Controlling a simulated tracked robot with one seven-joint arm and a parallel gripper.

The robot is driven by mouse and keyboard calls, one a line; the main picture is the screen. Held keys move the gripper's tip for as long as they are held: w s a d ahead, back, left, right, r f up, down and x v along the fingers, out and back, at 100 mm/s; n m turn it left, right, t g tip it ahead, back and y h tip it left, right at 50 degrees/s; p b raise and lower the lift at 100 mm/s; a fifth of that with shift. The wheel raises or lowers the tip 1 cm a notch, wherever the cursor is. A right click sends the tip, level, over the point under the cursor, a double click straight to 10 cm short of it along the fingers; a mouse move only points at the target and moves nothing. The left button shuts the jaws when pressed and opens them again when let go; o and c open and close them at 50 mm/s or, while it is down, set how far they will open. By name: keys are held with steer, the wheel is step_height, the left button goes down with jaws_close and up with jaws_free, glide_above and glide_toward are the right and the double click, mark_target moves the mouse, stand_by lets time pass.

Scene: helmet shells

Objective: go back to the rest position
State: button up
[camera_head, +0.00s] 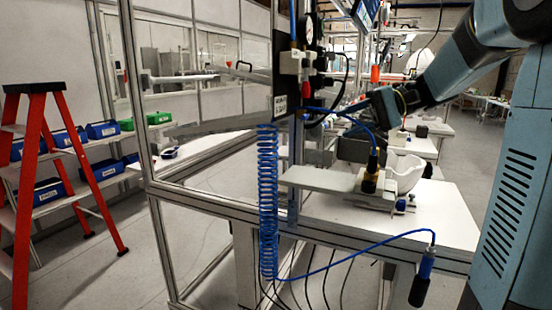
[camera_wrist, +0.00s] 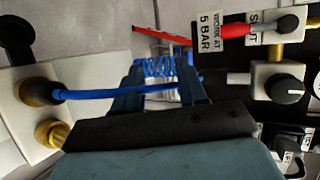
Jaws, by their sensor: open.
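My arm reaches in from the upper right in the head view, and my gripper (camera_head: 352,107) is close to the valve panel (camera_head: 300,62). The wrist view shows my gripper (camera_wrist: 162,88) with its two dark fingers apart. A blue hose runs across the view at the fingers, and blue coils (camera_wrist: 155,67) show beyond them. I cannot tell whether the hose touches a finger. A white helmet shell (camera_head: 407,174) sits on a fixture on the bench, below my gripper in the head view.
The workbench (camera_head: 445,215) stands in front of an aluminium-framed enclosure. A blue coiled hose (camera_head: 267,200) hangs at its corner, with a blue air tool (camera_head: 423,278) hanging at the bench front. A red stepladder (camera_head: 38,190) and blue bins stand left. Floor between ladder and enclosure is clear.

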steer(key=s+a+f+h, duration=0.3)
steer(key=s+f+h, duration=0.45)
steer(key=s, duration=0.55)
steer(key=s+d+f+n+t+h, duration=0.1)
steer(key=s+d+f+t+h, duration=0.3)
steer(key=s, duration=0.4)
steer(key=shift+d+f+n+t+h, duration=0.4)
steer(key=shift+d+f+h, duration=0.25)
steer(key=shift+d+h, duration=0.45)
steer(key=shift+s, duration=0.1)
